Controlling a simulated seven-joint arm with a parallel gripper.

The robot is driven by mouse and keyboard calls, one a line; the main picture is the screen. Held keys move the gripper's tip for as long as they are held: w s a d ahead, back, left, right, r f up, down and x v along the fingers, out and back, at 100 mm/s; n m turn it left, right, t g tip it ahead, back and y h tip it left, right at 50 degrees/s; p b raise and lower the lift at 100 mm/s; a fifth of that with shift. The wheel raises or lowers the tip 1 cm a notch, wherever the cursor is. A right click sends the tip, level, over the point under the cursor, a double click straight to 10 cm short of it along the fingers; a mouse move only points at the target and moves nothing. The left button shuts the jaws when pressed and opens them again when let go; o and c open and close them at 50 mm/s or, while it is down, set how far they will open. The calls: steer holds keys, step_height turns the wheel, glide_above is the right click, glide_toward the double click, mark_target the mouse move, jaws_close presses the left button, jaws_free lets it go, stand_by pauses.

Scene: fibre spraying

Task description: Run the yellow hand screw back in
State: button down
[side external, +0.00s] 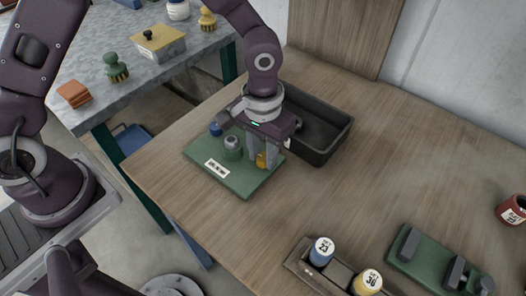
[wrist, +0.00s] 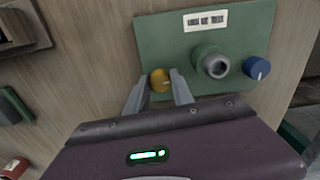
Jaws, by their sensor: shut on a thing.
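The yellow hand screw (wrist: 160,80) is a round knob on a green plate (wrist: 165,30) lying on the wooden table; in the side external view the yellow hand screw (side external: 261,160) is partly hidden by a finger. My gripper (wrist: 159,82) is over it, with one finger on each side, shut on the knob. In the side external view my gripper (side external: 259,154) reaches down to the plate's right side. A grey-tipped green fitting (wrist: 213,63) stands beside the screw, and a blue knob (wrist: 257,68) lies beyond it. How deep the screw sits cannot be told.
A dark open bin (side external: 330,148) stands close behind my gripper. A wooden holder with blue (side external: 322,251) and yellow (side external: 367,281) spools, a green fixture (side external: 435,262) and a red spool (side external: 512,209) are at the front right. The middle of the table is clear.

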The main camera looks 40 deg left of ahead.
steer(key=m, duration=0.4)
steer(key=shift+m, duration=0.4)
steer(key=m, duration=0.9)
steer(key=shift+w+a+m, duration=0.1)
steer(key=shift+m, duration=0.3)
steer(key=shift+r+m, duration=0.1)
steer(key=shift+m, duration=2.2)
steer(key=c, duration=1.1)
jaws_free()
